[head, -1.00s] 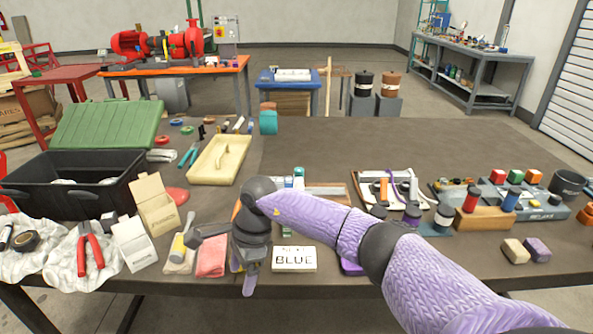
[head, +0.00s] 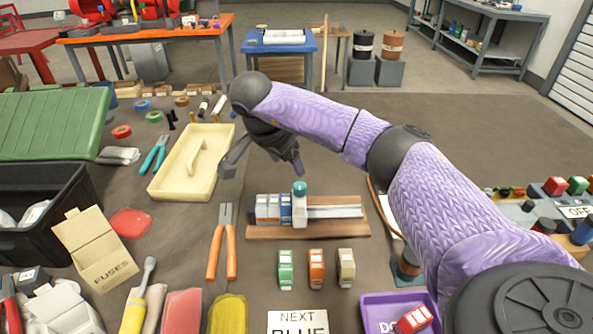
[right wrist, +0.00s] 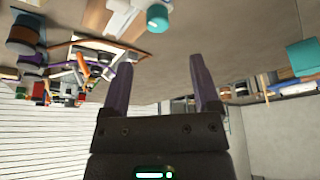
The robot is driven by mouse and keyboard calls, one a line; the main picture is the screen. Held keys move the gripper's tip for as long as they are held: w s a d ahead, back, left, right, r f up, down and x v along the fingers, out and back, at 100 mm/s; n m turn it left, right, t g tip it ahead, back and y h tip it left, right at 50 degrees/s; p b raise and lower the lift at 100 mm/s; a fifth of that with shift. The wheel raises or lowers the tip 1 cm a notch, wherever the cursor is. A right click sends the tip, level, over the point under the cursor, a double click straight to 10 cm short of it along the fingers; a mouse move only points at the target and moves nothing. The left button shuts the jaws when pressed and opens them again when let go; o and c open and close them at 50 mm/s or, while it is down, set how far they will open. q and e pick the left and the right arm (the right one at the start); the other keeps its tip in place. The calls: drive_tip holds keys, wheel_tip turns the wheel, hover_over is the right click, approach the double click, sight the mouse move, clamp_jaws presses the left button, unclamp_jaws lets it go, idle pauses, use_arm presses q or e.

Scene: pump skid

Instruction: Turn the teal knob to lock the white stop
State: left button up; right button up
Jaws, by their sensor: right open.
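The teal knob (head: 300,188) sits on top of the white stop (head: 299,210), on a metal rail (head: 335,212) fixed to a wooden board (head: 265,232). Grey, white and blue blocks (head: 268,208) stand on the rail, against the left side of the stop. My right gripper (head: 263,172) is open and empty, above and a little behind and left of the knob, apart from it. In the right wrist view, its two purple fingers (right wrist: 159,65) are spread, with a teal knob-like piece (right wrist: 158,17) beyond them at the top. My left gripper is out of view.
Green, orange and beige blocks (head: 316,268) stand in front of the board. Orange-handled pliers (head: 222,245) lie left of it. A cream tray (head: 192,160) is behind left, a purple tray (head: 375,312) front right, and a card reading "NEXT BLUE" (head: 297,320) at the front.

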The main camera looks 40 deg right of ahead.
sight(299, 186)
drive_tip(key=b+x, duration=0.1)
drive_tip(key=x, duration=0.3)
drive_tip(key=b+x, duration=0.1)
drive_tip(key=x, duration=0.3)
drive_tip(key=shift+s+a+f+b, duration=0.1)
drive_tip(key=shift+s+a+b, duration=0.1)
drive_tip(key=shift+b, duration=0.2)
drive_tip(key=shift+d+f, duration=0.3)
drive_tip(key=shift+f, duration=0.2)
drive_tip(key=shift+c, duration=0.4)
drive_tip(key=c, duration=1)
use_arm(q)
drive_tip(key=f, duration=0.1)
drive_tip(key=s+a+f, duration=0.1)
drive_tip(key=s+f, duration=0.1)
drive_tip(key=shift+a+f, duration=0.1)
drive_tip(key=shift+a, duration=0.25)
